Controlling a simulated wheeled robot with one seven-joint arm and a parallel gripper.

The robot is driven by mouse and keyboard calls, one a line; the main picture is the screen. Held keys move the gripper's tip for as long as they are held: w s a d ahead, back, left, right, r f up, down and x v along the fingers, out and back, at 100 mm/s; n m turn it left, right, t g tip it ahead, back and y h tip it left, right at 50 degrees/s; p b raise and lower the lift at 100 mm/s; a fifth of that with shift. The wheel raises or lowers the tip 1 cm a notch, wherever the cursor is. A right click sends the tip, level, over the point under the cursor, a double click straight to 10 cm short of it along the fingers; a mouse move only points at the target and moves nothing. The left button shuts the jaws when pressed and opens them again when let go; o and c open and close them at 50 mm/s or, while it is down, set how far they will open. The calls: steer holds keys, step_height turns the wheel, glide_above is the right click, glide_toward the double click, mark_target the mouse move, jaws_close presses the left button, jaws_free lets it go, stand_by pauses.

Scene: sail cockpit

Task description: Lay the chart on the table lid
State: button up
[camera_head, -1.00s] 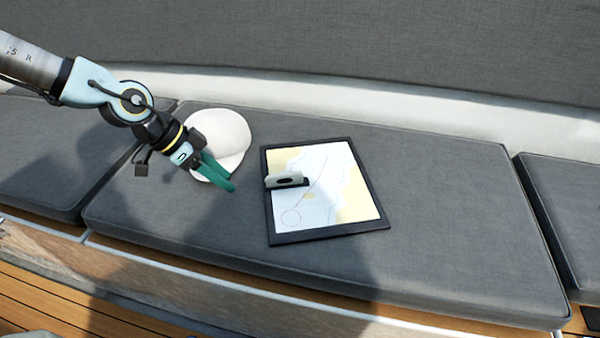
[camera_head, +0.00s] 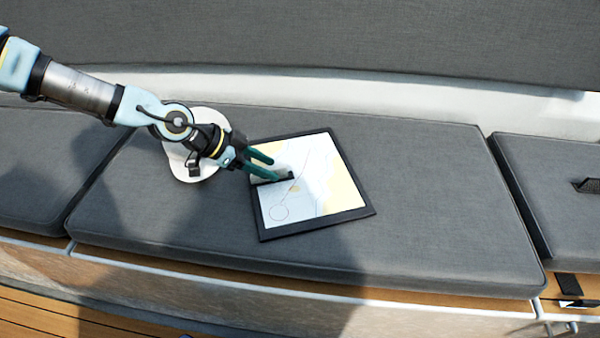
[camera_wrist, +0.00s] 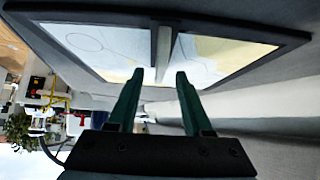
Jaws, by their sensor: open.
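The chart (camera_head: 318,180) is a printed sheet in a dark frame, lying flat on the grey seat cushion. A small upright grip (camera_head: 272,177) stands at its left side. My gripper (camera_head: 268,168), with green fingers, is open at this grip. In the wrist view the two fingertips (camera_wrist: 160,77) point at the pale grip (camera_wrist: 162,50), which stands between and just beyond them. The chart (camera_wrist: 90,45) fills the top of that view. I cannot tell whether the fingers touch the grip. The table lid cannot be made out in these views.
A white cap (camera_head: 187,160) lies on the cushion behind my arm, partly hidden by it. The cushion (camera_head: 430,210) is clear right of the chart. A backrest (camera_head: 400,45) rises behind. A dark object (camera_head: 587,185) lies on the right cushion.

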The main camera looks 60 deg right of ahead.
mark_target(302, 169)
steer(key=shift+x, duration=1.35)
steer(key=shift+a, duration=0.1)
steer(key=shift+c, duration=0.3)
jaws_close()
